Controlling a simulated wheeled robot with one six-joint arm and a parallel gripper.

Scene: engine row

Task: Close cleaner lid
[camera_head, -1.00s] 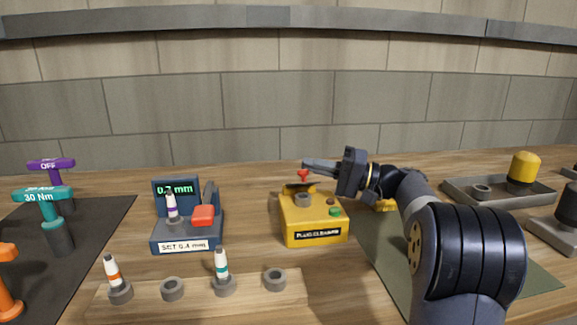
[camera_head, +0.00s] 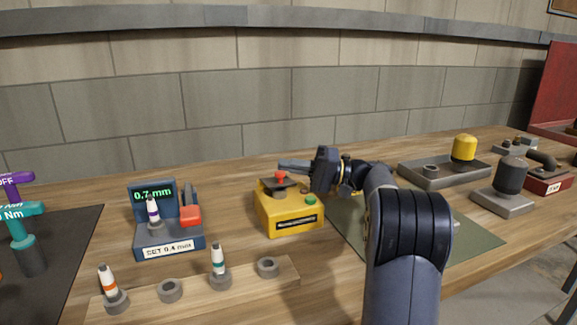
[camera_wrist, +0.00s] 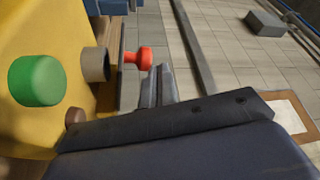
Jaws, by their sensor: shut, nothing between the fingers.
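The yellow plug cleaner (camera_head: 290,218) stands on the bench in the middle of the head view. It has a green button (camera_wrist: 36,80) and a grey round socket (camera_wrist: 95,64). I cannot tell whether the lid touches the socket. My gripper (camera_head: 282,164) is shut and empty, its fingers pointing left just above the red knob in the head view. In the wrist view, the fingertips (camera_wrist: 158,72) are close beside the knob; contact is unclear.
A blue gauge (camera_head: 170,225) reading 0.7 mm and a wooden plug rack (camera_head: 195,287) stand to the left. A green mat (camera_head: 470,238) lies right of the cleaner. A grey tray (camera_head: 430,177) with a yellow-capped part stands farther right.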

